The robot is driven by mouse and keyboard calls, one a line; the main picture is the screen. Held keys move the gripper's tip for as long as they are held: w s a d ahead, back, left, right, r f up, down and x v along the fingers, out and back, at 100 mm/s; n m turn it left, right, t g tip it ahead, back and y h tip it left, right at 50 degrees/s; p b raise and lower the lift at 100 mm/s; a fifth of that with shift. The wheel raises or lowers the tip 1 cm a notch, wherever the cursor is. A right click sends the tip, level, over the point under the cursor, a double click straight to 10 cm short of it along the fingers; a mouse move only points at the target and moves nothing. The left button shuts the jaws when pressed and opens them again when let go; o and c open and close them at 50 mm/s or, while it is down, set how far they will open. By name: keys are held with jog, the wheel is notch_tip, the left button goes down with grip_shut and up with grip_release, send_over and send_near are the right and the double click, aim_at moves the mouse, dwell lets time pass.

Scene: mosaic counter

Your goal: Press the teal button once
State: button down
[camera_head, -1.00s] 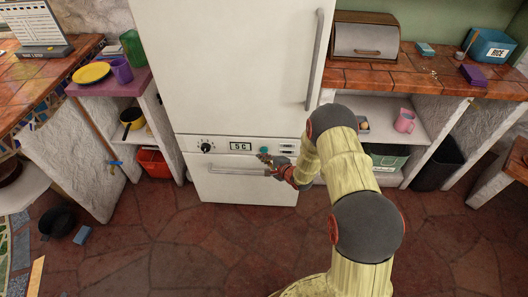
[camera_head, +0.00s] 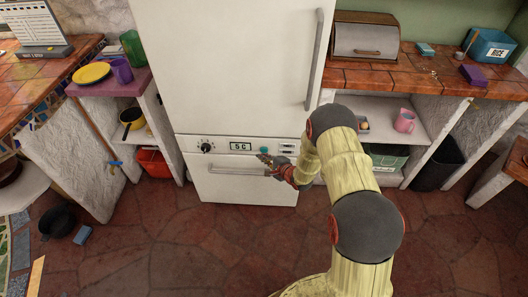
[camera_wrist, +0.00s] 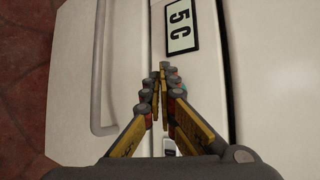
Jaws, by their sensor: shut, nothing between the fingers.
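The teal button (camera_head: 264,150) is on the fridge's control strip, just right of the display (camera_head: 240,146) reading "5 C". My gripper (camera_head: 262,157) is shut and empty in front of the strip, with its tips close to the button. In the wrist view my gripper (camera_wrist: 163,68) points at the panel beside the display (camera_wrist: 181,25). Only a sliver of teal (camera_wrist: 183,88) shows there, behind the fingers. I cannot tell whether the tips touch the button.
A black knob (camera_head: 206,148) sits left of the display. The drawer handle (camera_head: 232,170) runs below the strip, near my gripper. A green crate (camera_head: 388,160) and a dark bin (camera_head: 438,165) stand right of the fridge.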

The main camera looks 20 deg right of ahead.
jog(key=shift+w, duration=0.1)
jog(key=shift+w+d, duration=0.1)
jog(key=shift+w, duration=0.15)
jog(key=shift+w+d, duration=0.15)
jog(key=shift+w, duration=0.35)
dwell(0.7)
jog(key=shift+s, duration=0.15)
dwell(0.3)
jog(key=shift+s+a+p, duration=0.25)
jog(key=shift+s+p, duration=0.2)
jog(key=shift+s, duration=0.25)
jog(key=s, duration=0.1)
jog(key=s+a+p, duration=0.1)
jog(key=s, duration=0.2)
jog(key=shift+s+a+p, duration=0.3)
jog(key=shift+s, duration=0.1)
dwell(0.7)
